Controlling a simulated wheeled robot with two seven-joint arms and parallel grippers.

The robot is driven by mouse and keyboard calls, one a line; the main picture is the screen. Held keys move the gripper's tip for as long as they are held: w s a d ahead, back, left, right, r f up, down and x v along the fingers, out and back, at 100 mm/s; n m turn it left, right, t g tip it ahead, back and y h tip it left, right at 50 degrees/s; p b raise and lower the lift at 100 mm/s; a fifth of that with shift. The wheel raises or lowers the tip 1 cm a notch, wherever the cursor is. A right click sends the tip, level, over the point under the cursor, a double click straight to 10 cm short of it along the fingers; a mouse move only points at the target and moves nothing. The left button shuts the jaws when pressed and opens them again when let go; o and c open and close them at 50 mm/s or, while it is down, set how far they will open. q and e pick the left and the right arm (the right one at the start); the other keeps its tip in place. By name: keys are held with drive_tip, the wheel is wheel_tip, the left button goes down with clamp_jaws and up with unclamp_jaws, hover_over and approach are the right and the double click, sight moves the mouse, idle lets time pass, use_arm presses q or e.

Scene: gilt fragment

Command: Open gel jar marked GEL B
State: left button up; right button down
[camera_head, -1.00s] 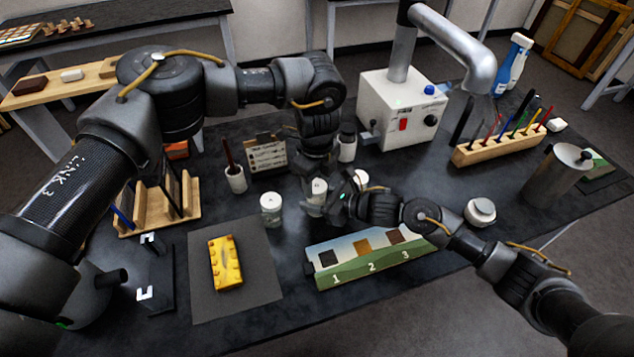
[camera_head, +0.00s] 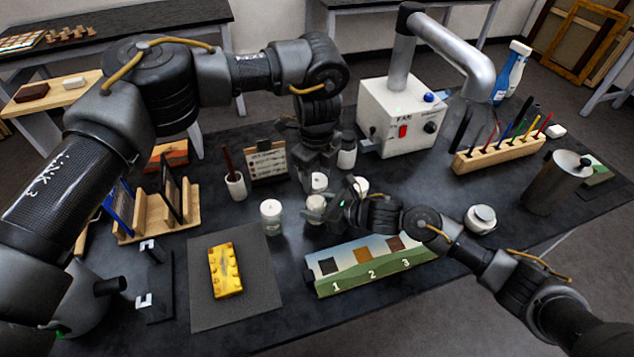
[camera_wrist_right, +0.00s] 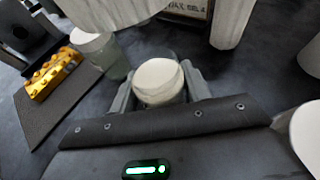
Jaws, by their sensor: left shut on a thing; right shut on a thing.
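A small jar (camera_head: 315,208) with a cream-coloured top stands in front of a white lid (camera_head: 319,181) in the middle of the table. My right gripper (camera_head: 335,207) is shut around the jar; the right wrist view shows the jar (camera_wrist_right: 160,82) between its grey fingers. My left gripper (camera_head: 317,168) reaches down from above and is shut on the white lid, which looks apart from the jar and slightly higher. Another white-lidded jar (camera_head: 271,216) stands to the left, also in the wrist view (camera_wrist_right: 100,52). No jar label is readable.
A yellow block (camera_head: 225,270) lies on a grey mat (camera_head: 260,290). A numbered strip (camera_head: 370,265) lies in front of the grippers. A cup (camera_head: 235,186), a card (camera_head: 267,163) and a white fan box (camera_head: 400,115) stand behind.

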drive_tip(key=c, duration=0.6)
unclamp_jaws()
